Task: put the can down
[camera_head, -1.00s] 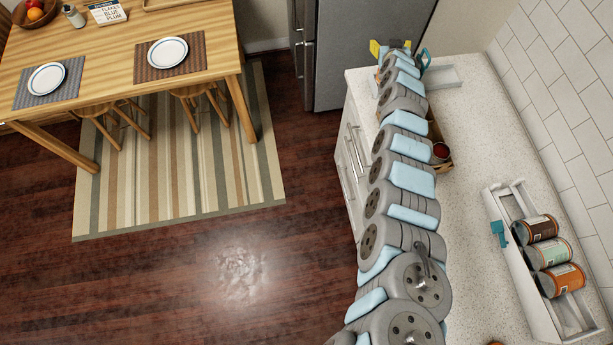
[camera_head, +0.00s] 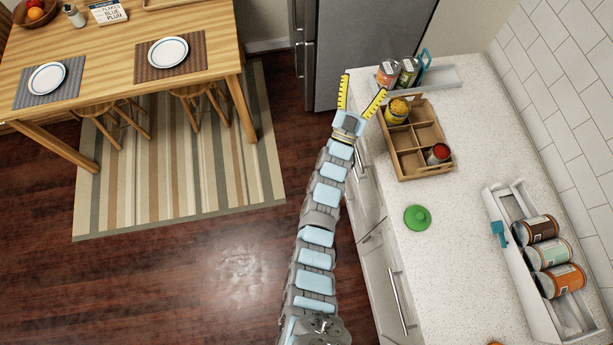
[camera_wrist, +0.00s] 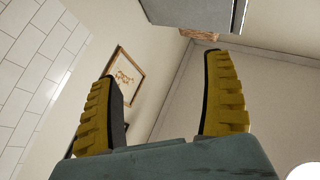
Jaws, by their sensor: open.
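My gripper (camera_head: 360,97) is open and empty at the counter's left edge, with its yellow fingers apart. In the wrist view nothing is between the fingers (camera_wrist: 160,65). An orange-labelled can (camera_head: 387,73) and a dark green can (camera_head: 409,71) stand side by side at the low white rack at the far end of the counter, just right of my gripper. A yellow can (camera_head: 396,111) and a red-topped can (camera_head: 438,154) are in separate compartments of the wooden crate (camera_head: 428,172). I cannot tell which can the task means.
A second white rack (camera_head: 530,303) at the right holds a brown can (camera_head: 541,229), a mint can (camera_head: 547,254) and an orange can (camera_head: 562,281) lying down. A green lid (camera_head: 417,218) lies on the counter (camera_head: 455,235). The fridge (camera_head: 365,50) stands behind.

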